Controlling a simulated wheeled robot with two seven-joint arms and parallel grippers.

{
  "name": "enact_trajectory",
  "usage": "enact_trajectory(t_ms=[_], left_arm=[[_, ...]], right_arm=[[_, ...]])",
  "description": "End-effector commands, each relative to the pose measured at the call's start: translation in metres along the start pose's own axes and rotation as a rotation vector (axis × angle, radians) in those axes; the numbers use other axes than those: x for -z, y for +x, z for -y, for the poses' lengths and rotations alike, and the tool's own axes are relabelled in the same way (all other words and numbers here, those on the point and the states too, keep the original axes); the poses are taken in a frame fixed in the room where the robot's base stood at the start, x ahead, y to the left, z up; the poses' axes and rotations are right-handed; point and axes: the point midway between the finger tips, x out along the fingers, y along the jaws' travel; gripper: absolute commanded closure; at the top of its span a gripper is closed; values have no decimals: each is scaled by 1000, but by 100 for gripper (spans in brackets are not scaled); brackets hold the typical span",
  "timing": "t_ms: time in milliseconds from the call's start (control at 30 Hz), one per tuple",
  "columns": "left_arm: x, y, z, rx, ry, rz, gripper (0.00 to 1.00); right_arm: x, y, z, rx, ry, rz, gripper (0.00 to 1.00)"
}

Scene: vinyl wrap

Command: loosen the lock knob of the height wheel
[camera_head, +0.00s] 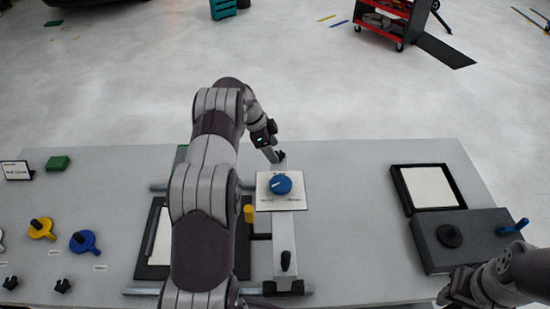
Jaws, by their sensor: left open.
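A blue round knob (281,184) with a white pointer line sits on a white labelled plate (292,203) on a grey rail fixture at the table's middle. I cannot read the labels. A yellow post-like knob (249,213) stands left of the plate. I cannot tell for sure which part is the height wheel's lock knob. My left gripper (277,155) is open, small and dark, just beyond the blue knob at the plate's far side. I cannot tell whether it touches anything. My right gripper (448,295) is at the lower right edge, partly cut off, below the dark box.
The grey table (350,225) has free room right of the fixture. A dark box (470,250) with a blue-handled crank stands at the right, near a black-framed white panel (430,188). Yellow (41,229) and blue (83,241) handled knobs lie at the left.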

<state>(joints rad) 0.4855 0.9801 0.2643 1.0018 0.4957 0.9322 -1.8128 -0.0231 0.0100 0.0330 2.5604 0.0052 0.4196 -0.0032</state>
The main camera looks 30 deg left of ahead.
Motion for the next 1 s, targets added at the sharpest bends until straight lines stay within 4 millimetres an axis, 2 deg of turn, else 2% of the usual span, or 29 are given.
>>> enact_trajectory(t_ms=[33, 100, 233, 467, 500, 567, 600, 667, 1000], left_arm=[[3, 1, 0, -2, 0, 0, 33], [2, 10, 0, 0, 1, 0, 33], [2, 20, 0, 1, 1, 0, 33], [1, 22, 0, 1, 1, 0, 33], [1, 22, 0, 1, 1, 0, 40], [1, 22, 0, 1, 1, 0, 59], [1, 22, 0, 1, 1, 0, 72], [1, 22, 0, -1, 0, 0, 89], [1, 24, -1, 0, -5, 0, 89]], right_arm=[[1, -11, 0, 0, 0, 0, 57], [2, -15, 0, 0, 0, 0, 57], [2, -17, 0, 0, 0, 0, 57], [2, -16, 0, 0, 0, 1, 57], [2, -16, 0, 0, 0, 1, 57], [2, -16, 0, 0, 0, 1, 57], [2, -16, 0, 0, 0, 1, 57], [2, -16, 0, 0, 0, 1, 57], [2, -14, 0, 0, 0, 0, 57]])
